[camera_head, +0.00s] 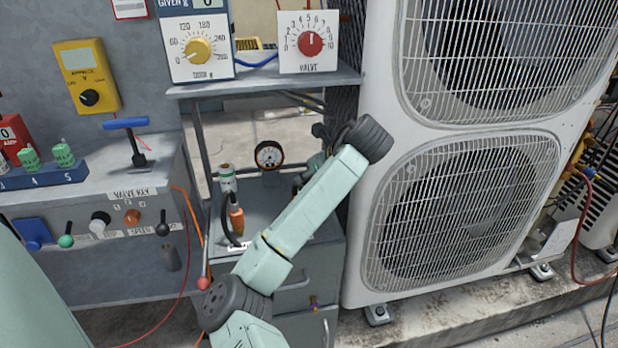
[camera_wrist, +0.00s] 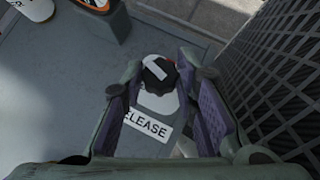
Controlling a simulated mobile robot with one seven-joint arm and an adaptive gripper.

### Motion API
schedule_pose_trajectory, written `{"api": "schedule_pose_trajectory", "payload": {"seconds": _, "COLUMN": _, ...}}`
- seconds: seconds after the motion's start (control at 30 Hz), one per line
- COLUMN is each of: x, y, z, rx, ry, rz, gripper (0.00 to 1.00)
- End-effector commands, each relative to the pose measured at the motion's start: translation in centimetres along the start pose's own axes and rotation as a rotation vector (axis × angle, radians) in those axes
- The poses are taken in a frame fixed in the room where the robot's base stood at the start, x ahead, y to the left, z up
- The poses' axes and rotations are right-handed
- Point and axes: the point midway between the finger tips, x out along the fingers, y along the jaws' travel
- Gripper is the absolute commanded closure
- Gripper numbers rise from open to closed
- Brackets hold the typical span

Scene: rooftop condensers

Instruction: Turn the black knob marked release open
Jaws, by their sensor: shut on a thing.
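The black knob (camera_wrist: 158,73) with a white pointer bar sits on a white round base, and a white label (camera_wrist: 148,124) reading "RELEASE", its first letter partly covered, lies just below it in the wrist view. My gripper (camera_wrist: 160,66) has its two purple-padded fingers on either side of the knob, shut on it. The pointer bar slants a little from straight up. In the head view my gripper (camera_head: 312,176) is mostly behind my forearm at the grey cabinet's top, and the knob is hidden there.
A large white condenser (camera_head: 375,190) with grilles stands close on the right. A shelf (camera_head: 262,82) above holds a red-knob valve box (camera_head: 309,43).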

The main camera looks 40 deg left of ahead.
Motion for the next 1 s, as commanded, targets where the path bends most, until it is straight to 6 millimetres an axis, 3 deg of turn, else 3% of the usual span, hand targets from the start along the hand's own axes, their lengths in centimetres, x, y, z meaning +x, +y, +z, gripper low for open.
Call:
{"api": "schedule_pose_trajectory", "payload": {"seconds": 0.43, "x": -0.04, "y": -0.03, "z": 0.05, "rx": -0.005, "ry": 0.0, "rz": 0.004, "gripper": 1.0}}
{"api": "schedule_pose_trajectory", "payload": {"seconds": 0.47, "x": -0.04, "y": -0.03, "z": 0.05, "rx": -0.005, "ry": 0.0, "rz": 0.004, "gripper": 0.71}}
{"api": "schedule_pose_trajectory", "payload": {"seconds": 0.73, "x": -0.01, "y": -0.02, "z": 0.02, "rx": -0.005, "ry": 0.0, "rz": 0.005, "gripper": 0.53}}
{"api": "schedule_pose_trajectory", "payload": {"seconds": 1.0, "x": -0.01, "y": -0.01, "z": 0.0, "rx": -0.004, "ry": 0.001, "rz": 0.005, "gripper": 0.53}}
